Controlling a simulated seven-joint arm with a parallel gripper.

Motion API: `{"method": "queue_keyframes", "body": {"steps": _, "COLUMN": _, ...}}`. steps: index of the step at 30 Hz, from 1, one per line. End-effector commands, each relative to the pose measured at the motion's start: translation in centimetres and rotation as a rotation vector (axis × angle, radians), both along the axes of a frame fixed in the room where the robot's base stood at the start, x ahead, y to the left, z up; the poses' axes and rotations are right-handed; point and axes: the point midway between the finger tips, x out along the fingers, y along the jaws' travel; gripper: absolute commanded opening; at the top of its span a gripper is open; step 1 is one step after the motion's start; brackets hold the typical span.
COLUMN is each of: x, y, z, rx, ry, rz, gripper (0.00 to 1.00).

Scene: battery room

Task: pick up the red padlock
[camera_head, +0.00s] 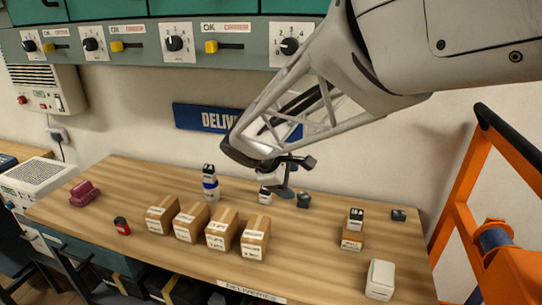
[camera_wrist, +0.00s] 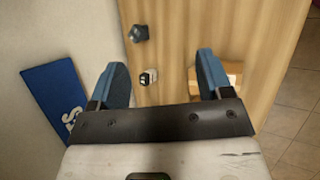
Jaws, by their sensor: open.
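A small red block-like thing with a dark top, which looks like the red padlock (camera_head: 122,227), sits on the wooden table (camera_head: 330,262) at the left front in the head view. It is not in the wrist view. My gripper (camera_head: 297,177) is above the back middle of the table, well to the right of the padlock. In the wrist view my gripper (camera_wrist: 162,62) has its two blue fingers wide apart with nothing held between them. A small white item with a black top (camera_wrist: 149,77) shows on the table beyond the fingers.
Several cardboard boxes (camera_head: 222,229) stand in a row right of the padlock. A maroon object (camera_head: 85,193) lies to its left. A white-and-blue bottle (camera_head: 210,187) stands behind the boxes. An orange frame (camera_head: 456,215) stands at the right. Table around the padlock is clear.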

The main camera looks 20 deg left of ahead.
Motion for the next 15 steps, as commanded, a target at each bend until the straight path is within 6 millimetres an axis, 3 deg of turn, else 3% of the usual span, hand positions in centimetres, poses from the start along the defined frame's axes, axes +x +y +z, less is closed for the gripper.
{"method": "queue_keyframes", "body": {"steps": 1, "x": 0.2, "y": 2.0, "z": -0.6, "rx": -0.026, "ry": 0.001, "rz": 0.046, "gripper": 0.72}}
{"method": "queue_keyframes", "body": {"steps": 8, "x": 0.9, "y": 10.4, "z": -2.6, "rx": -0.153, "ry": -0.013, "rz": 0.254, "gripper": 0.72}}
{"method": "queue_keyframes", "body": {"steps": 15, "x": 0.0, "y": 19.7, "z": -5.2, "rx": -0.287, "ry": -0.039, "rz": 0.470, "gripper": 0.72}}
